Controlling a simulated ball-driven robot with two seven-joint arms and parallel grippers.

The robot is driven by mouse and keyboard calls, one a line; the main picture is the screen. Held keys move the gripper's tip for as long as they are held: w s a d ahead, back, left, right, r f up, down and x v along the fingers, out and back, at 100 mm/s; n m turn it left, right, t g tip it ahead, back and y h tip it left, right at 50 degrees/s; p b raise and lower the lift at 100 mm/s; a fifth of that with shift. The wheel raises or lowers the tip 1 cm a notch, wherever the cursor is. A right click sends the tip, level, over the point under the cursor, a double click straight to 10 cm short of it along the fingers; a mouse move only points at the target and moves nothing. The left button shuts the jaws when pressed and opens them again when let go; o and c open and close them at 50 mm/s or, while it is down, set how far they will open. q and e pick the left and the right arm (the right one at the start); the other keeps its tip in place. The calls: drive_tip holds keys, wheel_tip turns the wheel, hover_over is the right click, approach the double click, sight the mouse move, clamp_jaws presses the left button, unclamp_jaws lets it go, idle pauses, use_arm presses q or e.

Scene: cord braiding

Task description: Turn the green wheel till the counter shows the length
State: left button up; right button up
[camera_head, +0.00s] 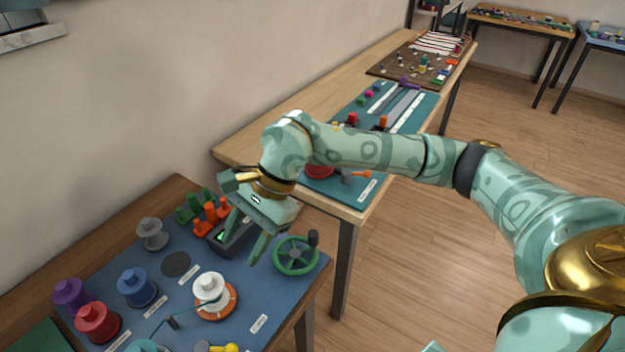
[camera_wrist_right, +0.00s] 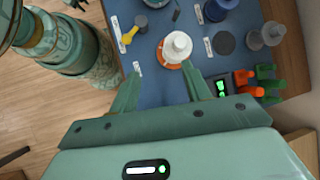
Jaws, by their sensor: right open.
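The green wheel (camera_head: 296,268) lies at the right edge of the blue mat, with a dark upright knob on its rim. The counter (camera_head: 232,240) is a dark box with a small lit green display, left of the wheel; it also shows in the wrist view (camera_wrist_right: 221,87). I cannot read its digits. My right gripper (camera_head: 246,232) is open and empty, pointing down above the mat between counter and wheel, apart from the wheel. Its fingers (camera_wrist_right: 162,78) show in the wrist view, where the wheel is not visible. My left gripper is not in view.
A white spool on an orange ring (camera_head: 229,302) stands left of the wheel. Blue (camera_head: 137,288), red (camera_head: 97,322) and purple spools stand further left. Orange (camera_head: 210,212) and green pieces stand behind the counter. A wooden table (camera_head: 237,151) adjoins behind.

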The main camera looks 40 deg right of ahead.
sight(313, 233)
drive_tip(key=w+d+r+h, duration=0.1)
drive_tip(key=d+h, duration=0.2)
drive_tip(key=d, duration=0.5)
drive_tip(key=w+d+r+h, duration=0.2)
drive_tip(key=d+h, duration=0.2)
drive_tip(key=d, duration=0.4)
drive_tip(key=shift+m, duration=0.3)
wheel_tip(313, 233, down, 16)
drive_tip(key=b, duration=0.5)
drive_tip(key=shift+s, duration=0.15)
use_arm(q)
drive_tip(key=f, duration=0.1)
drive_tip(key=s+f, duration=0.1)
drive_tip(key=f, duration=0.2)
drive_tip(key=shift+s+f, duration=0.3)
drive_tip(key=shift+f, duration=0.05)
use_arm(e)
clamp_jaws()
